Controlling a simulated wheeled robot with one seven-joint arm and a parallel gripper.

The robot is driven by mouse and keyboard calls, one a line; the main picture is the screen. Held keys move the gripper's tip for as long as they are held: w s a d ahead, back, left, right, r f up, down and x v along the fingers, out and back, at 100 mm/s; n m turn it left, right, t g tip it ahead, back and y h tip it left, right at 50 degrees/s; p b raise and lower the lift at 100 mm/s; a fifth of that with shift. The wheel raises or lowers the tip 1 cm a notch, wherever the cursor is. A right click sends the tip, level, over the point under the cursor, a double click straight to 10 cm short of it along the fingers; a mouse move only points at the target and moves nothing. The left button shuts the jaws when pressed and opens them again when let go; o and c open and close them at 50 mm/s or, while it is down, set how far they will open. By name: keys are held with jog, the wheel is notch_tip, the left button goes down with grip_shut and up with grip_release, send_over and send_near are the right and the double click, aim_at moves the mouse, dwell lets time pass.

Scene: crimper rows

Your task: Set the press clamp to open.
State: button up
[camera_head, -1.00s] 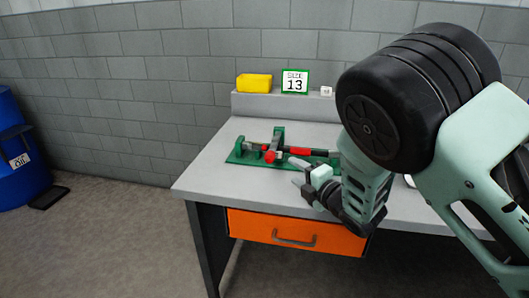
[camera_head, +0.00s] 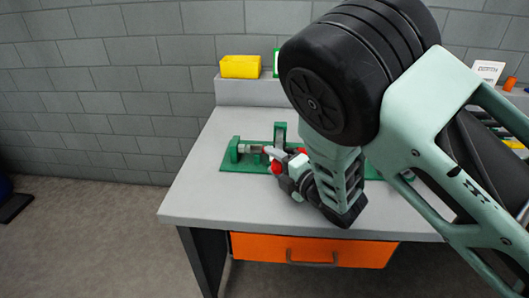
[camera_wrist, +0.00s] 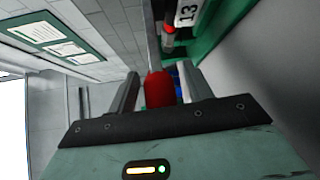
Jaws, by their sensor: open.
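The press clamp's green base (camera_head: 232,164) lies on the workbench, with a green upright block and a metal rod at its left. A red knob (camera_head: 276,168) shows beside my gripper (camera_head: 279,160) in the head view. In the wrist view a red rounded handle end (camera_wrist: 159,90) lies between the two fingers of my open gripper (camera_wrist: 158,80). I cannot tell whether the fingers touch it. My arm hides the right part of the clamp in the head view. A "13" label (camera_wrist: 187,12) shows at the top of the wrist view.
The grey benchtop (camera_head: 190,203) is clear at the front left. An orange drawer (camera_head: 262,248) is under it. A yellow bin (camera_head: 240,67) stands on the back ledge against the block wall. A white sign (camera_head: 487,71) and small items are at the right.

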jog(key=shift+w+a, duration=0.25)
